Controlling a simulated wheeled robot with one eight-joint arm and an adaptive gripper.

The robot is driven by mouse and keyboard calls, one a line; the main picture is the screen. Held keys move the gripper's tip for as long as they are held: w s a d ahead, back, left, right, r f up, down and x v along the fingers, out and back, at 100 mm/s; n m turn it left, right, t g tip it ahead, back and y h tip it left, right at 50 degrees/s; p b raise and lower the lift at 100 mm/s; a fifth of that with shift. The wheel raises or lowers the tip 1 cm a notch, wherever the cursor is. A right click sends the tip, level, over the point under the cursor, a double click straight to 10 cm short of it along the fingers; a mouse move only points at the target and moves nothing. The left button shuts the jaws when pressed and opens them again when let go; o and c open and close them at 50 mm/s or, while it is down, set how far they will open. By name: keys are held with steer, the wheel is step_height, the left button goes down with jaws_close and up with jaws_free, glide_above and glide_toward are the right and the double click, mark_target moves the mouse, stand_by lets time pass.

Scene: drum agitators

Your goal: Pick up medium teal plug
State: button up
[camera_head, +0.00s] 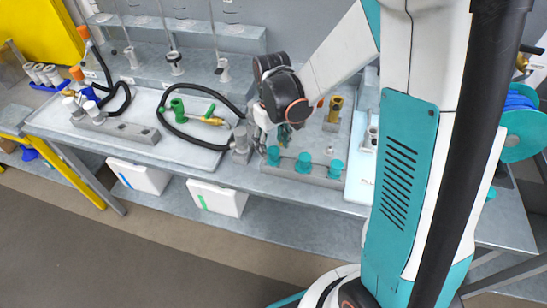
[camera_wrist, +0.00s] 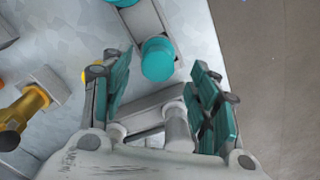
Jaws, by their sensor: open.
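Three teal plugs stand upright in a row on a grey bar at the table's front edge in the head view: a left one (camera_head: 273,155), a middle one (camera_head: 303,162) and a right one (camera_head: 335,168). Their sizes look close, so I cannot tell which is medium. My gripper (camera_head: 284,133) is above and behind the left end of the row. In the wrist view, my gripper (camera_wrist: 160,78) is open, with teal finger pads apart and nothing held. One teal plug (camera_wrist: 158,60) lies just beyond the fingertips; another (camera_wrist: 122,2) is cut off at the top.
A grey fitting (camera_head: 240,145) with a black hose stands left of the plugs. A brass part (camera_head: 335,108) is behind them and also shows in the wrist view (camera_wrist: 22,108). Grey cylinders (camera_wrist: 176,128) show between my fingers. White bins (camera_head: 217,198) sit below the table.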

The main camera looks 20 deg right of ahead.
mark_target(273, 149)
step_height(273, 149, down, 5)
steer(key=shift+d+r+b, duration=0.1)
steer(key=shift+r+b, duration=0.05)
steer(key=shift+b, duration=0.65)
steer(key=c, duration=1.2)
steer(key=shift+r, duration=0.15)
step_height(273, 149, up, 20)
steer(key=p, duration=0.5)
steer(key=shift+p, duration=0.4)
